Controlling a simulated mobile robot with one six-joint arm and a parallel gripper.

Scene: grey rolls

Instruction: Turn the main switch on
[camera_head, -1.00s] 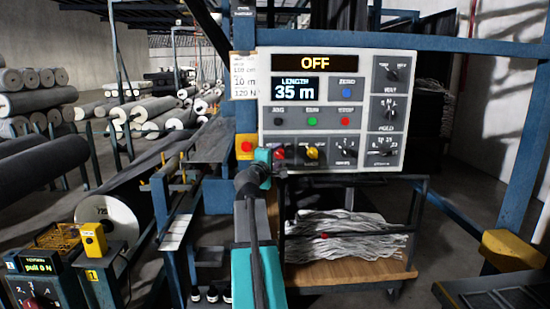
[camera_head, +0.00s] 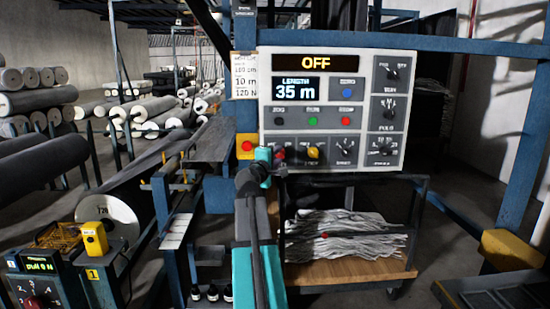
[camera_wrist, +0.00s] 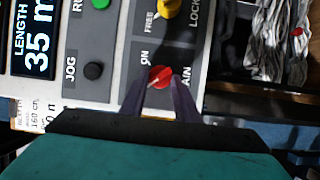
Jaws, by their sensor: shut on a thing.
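The control panel (camera_head: 345,110) hangs upright ahead, and its top display (camera_head: 315,63) reads OFF. The main switch, a small red knob (camera_wrist: 160,76), sits in the panel's lower row, by the words ON and MAIN in the wrist view. It also shows in the head view as a red knob (camera_head: 280,153), partly hidden by my arm's end. My gripper (camera_wrist: 158,86) is shut on the red knob, one dark finger on each side. A pale pointer mark crosses the knob; its exact setting is hard to read.
A yellow knob (camera_wrist: 168,8) labelled FREE and LOCK sits close beside the switch. A green button (camera_wrist: 93,70) is nearby. A red stop button on a yellow box (camera_head: 246,146) is left of my gripper. A trolley with grey strands (camera_head: 340,235) stands below.

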